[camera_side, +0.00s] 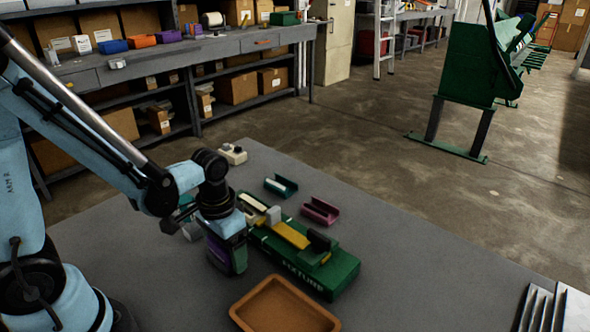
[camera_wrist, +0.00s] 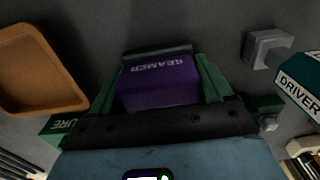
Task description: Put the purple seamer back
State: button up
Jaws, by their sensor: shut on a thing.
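The purple seamer (camera_wrist: 160,82) is gripped between the two green fingers of my gripper (camera_wrist: 159,88) in the wrist view, its label facing the camera. In the side view my gripper (camera_side: 228,255) holds the seamer (camera_side: 215,243) low beside the near left side of the green fixture (camera_side: 325,279); I cannot tell if it touches the table. A magenta open-topped channel holder (camera_side: 320,211) stands empty behind the fixture. A similar teal holder (camera_side: 281,186) is farther back. The fixture carries a yellow strip and a dark clamp-like block.
An orange tray (camera_side: 240,316) lies in front of the fixture; it also shows in the wrist view (camera_wrist: 68,62). A teal driver (camera_wrist: 300,84) with a grey end lies at right there. A white block (camera_side: 233,154) stands at the back. The table's right side is mostly clear, with metal sheets (camera_side: 540,308) at the corner.

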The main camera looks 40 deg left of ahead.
jog(key=o, duration=1)
jog(key=shift+c, duration=0.2)
jog(key=shift+r, duration=0.1)
notch_tip(320, 180, up, 12)
jog(key=shift+f, duration=0.1)
jog(key=shift+t, duration=0.4)
jog(key=t, duration=0.2)
jog(key=shift+w+a+r+t, duration=0.1)
jog(key=shift+w+r+t, duration=0.1)
jog(key=shift+t, duration=0.1)
jog(key=t, duration=0.2)
jog(key=w+r+t, duration=0.1)
jog(key=shift+a+t, duration=0.15)
jog(key=shift+t, duration=0.25)
